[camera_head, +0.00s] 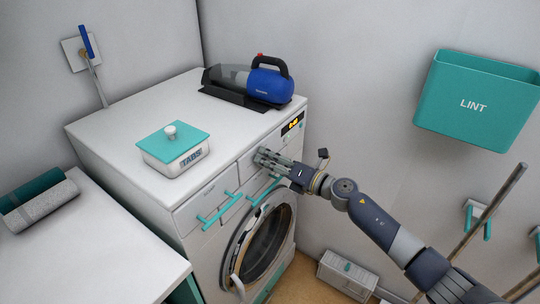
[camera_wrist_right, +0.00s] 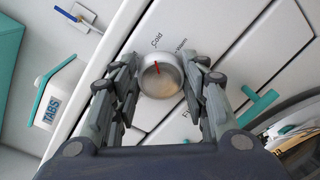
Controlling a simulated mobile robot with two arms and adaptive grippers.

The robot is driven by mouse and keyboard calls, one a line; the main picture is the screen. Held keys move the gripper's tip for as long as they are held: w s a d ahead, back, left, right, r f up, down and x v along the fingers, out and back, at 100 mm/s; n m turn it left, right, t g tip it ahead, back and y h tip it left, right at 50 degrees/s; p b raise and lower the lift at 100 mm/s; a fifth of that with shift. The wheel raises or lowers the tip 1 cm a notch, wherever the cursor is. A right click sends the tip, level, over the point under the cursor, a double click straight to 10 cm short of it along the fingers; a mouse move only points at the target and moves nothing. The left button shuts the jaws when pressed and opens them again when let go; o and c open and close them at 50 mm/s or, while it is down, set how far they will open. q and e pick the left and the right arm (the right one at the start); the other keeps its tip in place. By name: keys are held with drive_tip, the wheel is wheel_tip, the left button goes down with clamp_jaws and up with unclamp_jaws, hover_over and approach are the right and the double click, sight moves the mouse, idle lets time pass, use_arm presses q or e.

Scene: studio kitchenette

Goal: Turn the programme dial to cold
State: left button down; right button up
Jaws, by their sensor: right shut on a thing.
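The programme dial (camera_wrist_right: 161,77) is a round silver knob on the front panel of the white washing machine (camera_head: 125,112). In the right wrist view its red mark points up, roughly towards the printed word "Cold" (camera_wrist_right: 157,41); another label, partly hidden, is to the right. My right gripper (camera_wrist_right: 161,84) is shut on the dial, with one finger on each side of it. In the head view the same gripper (camera_head: 264,158) is at the panel and hides the dial. My left gripper is not in view.
A display (camera_head: 292,124) glows on the panel. A tabs box (camera_head: 172,158) and a blue handheld vacuum (camera_head: 266,84) stand on top. A lint bin (camera_head: 475,101) hangs at right.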

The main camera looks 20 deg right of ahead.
drive_tip(key=shift+r+m+p, duration=0.1)
drive_tip(key=shift+m+p, duration=0.2)
drive_tip(key=shift+m, duration=0.2)
drive_tip(key=o, duration=1.1)
drive_tip(key=v, duration=1.2)
drive_tip(key=shift+d, duration=0.1)
drive_tip(key=shift+w, duration=0.1)
